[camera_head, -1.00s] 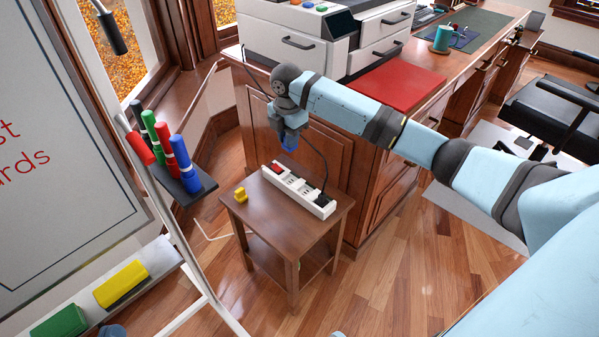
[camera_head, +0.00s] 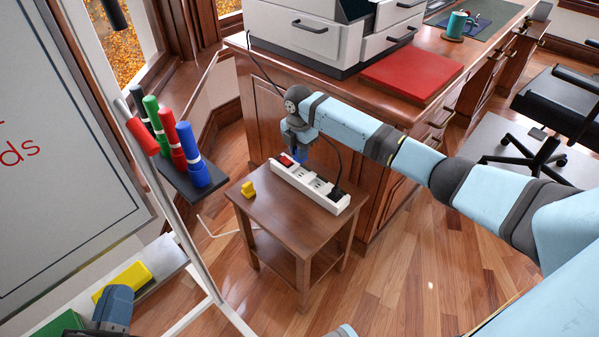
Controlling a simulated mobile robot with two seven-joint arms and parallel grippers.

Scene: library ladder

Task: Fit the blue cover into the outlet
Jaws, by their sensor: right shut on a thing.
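A white power strip (camera_head: 312,187) with a row of outlets lies on a small wooden side table (camera_head: 270,218). It has a red switch at its left end and a black plug at its right end. My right gripper (camera_head: 299,151) points down just above the strip's left half, shut on the small blue cover (camera_head: 300,155), which is mostly hidden by the fingers. I cannot tell whether the cover touches an outlet. A yellow cover (camera_head: 248,189) sits on the table left of the strip. My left gripper (camera_head: 113,308) is at the lower left by the whiteboard tray, its fingers unclear.
A wooden desk (camera_head: 390,95) with a white printer (camera_head: 310,38) and a red folder (camera_head: 411,73) stands behind the table. A whiteboard with a marker holder (camera_head: 187,183) is on the left. A black cable runs down to the strip.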

